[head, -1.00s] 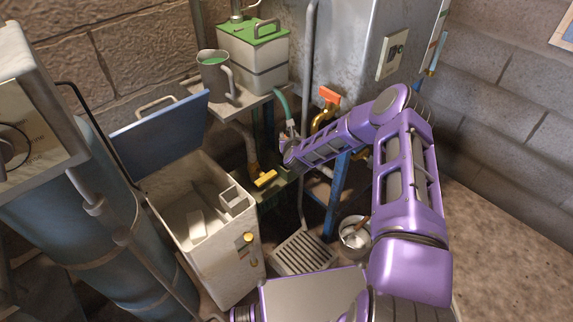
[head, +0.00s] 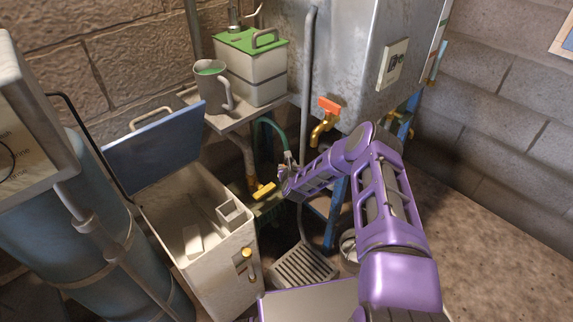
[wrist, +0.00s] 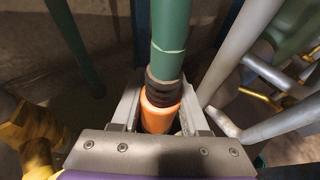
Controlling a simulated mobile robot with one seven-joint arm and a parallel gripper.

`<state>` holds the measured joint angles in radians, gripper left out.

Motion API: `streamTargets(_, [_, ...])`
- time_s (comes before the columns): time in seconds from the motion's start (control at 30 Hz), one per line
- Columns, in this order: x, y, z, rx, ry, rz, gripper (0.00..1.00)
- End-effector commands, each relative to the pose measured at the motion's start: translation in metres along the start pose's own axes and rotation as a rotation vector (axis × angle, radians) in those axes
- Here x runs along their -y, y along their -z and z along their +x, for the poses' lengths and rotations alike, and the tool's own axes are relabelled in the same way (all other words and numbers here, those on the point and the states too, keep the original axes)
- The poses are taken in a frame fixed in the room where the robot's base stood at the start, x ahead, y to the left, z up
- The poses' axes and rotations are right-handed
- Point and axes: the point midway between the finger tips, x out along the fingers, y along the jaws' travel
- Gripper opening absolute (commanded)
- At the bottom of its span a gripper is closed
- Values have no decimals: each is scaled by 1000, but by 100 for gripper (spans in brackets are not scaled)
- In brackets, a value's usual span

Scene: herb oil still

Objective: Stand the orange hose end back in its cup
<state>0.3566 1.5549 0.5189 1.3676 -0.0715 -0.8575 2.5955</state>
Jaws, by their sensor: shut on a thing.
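The orange hose end (wrist: 160,115) sits between the fingers of my gripper (wrist: 158,122) in the wrist view. My gripper is shut on it. A black ribbed collar (wrist: 164,88) joins it to the green hose (wrist: 171,35), which runs up out of that view. The tip of the orange end is hidden by the gripper body. In the head view my gripper (head: 288,180) is below the shelf, right of a yellow handle (head: 264,191); the green hose (head: 262,127) arches above it. I cannot make out the cup.
An open white box (head: 190,270) with a blue lid (head: 155,148) stands to the left. A slatted grate (head: 302,268) lies in front. A brass tap with an orange handle (head: 328,106) is above my arm. A blue post (head: 337,212) stands close right of the gripper.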

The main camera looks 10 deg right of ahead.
Motion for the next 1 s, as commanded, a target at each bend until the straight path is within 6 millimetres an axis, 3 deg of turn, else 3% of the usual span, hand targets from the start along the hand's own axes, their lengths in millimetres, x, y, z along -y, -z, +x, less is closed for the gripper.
streamTargets(0.37, [1,5,3,1,1,1,0])
streamTargets(0.4, [0,5,3,1,1,1,48])
streamTargets(0.57, [0,5,2,1,1,0,74])
streamTargets(1.0, [1,1,-6,-1,0,1,74])
